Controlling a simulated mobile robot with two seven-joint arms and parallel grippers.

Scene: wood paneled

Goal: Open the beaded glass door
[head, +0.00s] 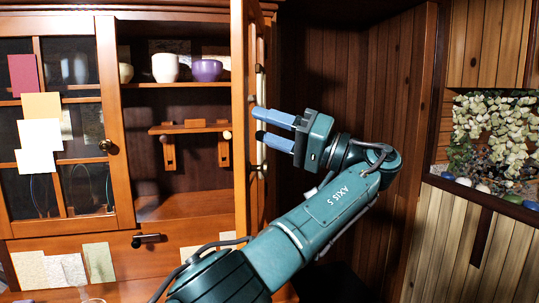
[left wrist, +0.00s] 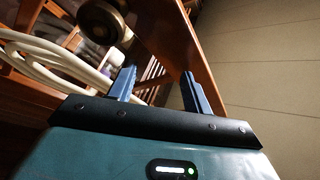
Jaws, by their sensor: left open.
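A wood-framed glass door (head: 241,60) stands swung out at the right side of the cabinet opening, seen nearly edge-on. Its pane is a thin pale strip, so I cannot tell whether it is beaded. My left gripper (head: 259,125) is open, on the right side of this door, fingertips pointing left at it. The fingertips overlap the door's right face in the head view; contact is unclear. In the left wrist view a brown wooden panel (left wrist: 180,35) lies beyond the open fingers (left wrist: 158,71). My right gripper is not in view.
The left glass door (head: 88,120) is closed, with a round knob and paper notes. Shelves inside hold a white cup (head: 165,67) and a purple cup (head: 207,70). A drawer handle (head: 146,239) sits below. A plank wall (head: 330,70) stands right of the cabinet.

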